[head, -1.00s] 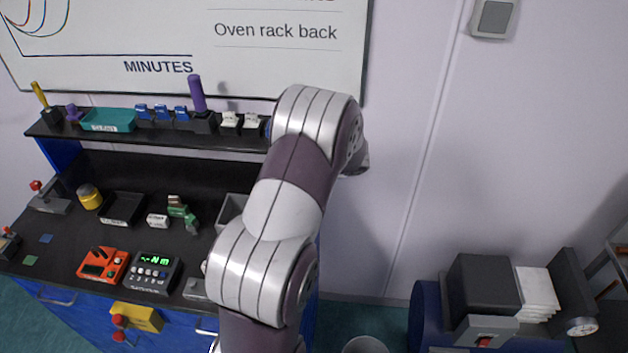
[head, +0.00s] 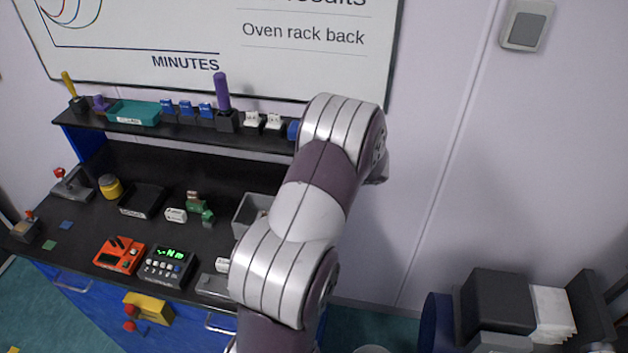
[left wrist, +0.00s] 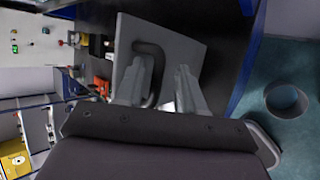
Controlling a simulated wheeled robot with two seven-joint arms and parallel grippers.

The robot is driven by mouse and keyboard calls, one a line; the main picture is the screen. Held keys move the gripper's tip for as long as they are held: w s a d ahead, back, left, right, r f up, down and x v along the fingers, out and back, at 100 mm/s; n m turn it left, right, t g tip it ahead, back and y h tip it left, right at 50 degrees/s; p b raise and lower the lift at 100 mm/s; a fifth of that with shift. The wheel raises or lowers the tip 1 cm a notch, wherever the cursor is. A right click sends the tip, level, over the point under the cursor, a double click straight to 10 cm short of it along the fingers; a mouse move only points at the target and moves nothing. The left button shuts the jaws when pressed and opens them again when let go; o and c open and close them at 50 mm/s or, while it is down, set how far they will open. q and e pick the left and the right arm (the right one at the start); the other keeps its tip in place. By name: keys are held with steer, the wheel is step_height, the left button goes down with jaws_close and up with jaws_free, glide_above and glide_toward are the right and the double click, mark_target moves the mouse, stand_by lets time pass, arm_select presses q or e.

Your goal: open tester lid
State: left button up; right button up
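In the left wrist view a flat grey panel (left wrist: 185,40) with a dark curved handle (left wrist: 150,48) lies ahead of my left gripper (left wrist: 161,72). It looks like the tester lid, but the tester's body cannot be made out. The two fingers are apart. The handle's bend shows between them and passes close to the left one; whether they touch it I cannot tell. In the head view one of my arms crosses the middle, and no gripper shows. The panel cannot be picked out there.
The black bench holds a grey bin (head: 250,211), an orange device (head: 118,256) and a meter with a green display (head: 167,265). A shelf (head: 180,127) stands behind. Dark boxes (head: 497,301) stand at the lower right. A round bin (left wrist: 286,101) is on the floor.

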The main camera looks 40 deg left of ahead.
arm_select(q)
steer(key=p+v, duration=0.4)
steer(key=v, duration=0.8)
steer(key=shift+d+r, duration=0.15)
steer(key=shift+d, duration=0.1)
